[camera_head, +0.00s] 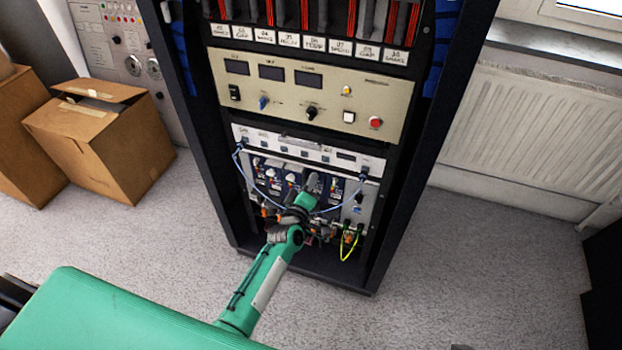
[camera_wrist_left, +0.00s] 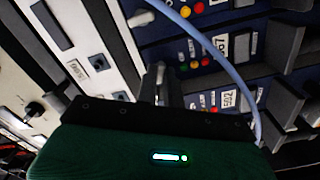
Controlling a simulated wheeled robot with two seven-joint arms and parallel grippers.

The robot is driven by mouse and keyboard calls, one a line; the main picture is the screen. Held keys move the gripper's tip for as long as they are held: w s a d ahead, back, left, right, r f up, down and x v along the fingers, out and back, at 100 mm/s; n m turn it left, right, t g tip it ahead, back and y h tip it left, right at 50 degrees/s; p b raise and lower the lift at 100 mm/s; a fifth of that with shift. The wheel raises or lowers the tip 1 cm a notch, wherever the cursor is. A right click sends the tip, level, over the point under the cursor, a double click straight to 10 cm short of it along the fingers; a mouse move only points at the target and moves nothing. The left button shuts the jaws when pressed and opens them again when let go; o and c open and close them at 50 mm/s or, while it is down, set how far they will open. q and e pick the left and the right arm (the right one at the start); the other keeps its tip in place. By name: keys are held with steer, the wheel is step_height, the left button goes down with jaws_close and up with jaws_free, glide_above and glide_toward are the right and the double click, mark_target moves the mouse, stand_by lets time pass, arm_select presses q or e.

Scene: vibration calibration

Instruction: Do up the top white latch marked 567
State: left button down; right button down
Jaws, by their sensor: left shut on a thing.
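My left gripper (camera_head: 312,182) reaches into the lower part of the rack, at the row of dark blue modules (camera_head: 268,174) under a white panel (camera_head: 300,147). In the left wrist view its dark fingers (camera_wrist_left: 161,88) are shut on a small pale latch (camera_wrist_left: 160,70) at the edge of the blue modules. Another pale latch (camera_wrist_left: 141,18) sticks out above it. I cannot read the mark 567 on either; a white label (camera_wrist_left: 228,99) on a nearby module seems to read 502. My gripper hides part of the modules in the head view.
A blue cable (camera_wrist_left: 205,45) loops across the modules close to my left gripper. A yellow-green wire (camera_head: 349,246) hangs at the lower right of the rack. Cardboard boxes (camera_head: 110,130) stand to the left, a radiator (camera_head: 540,130) to the right.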

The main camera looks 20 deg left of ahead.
arm_select(q)
steer(key=shift+m+p, duration=2.8)
steer(key=shift+m, duration=3.5)
arm_select(e)
step_height(320, 180, down, 11)
steer(key=d+g, duration=0.1)
steer(key=g, duration=0.1)
steer(key=shift+s+g+h, duration=0.2)
steer(key=shift+g+h, duration=0.1)
steer(key=shift+h, duration=0.1)
arm_select(q)
steer(key=c, duration=1.5)
jaws_free()
steer(key=shift+c, duration=0.2)
steer(key=shift+s, duration=0.1)
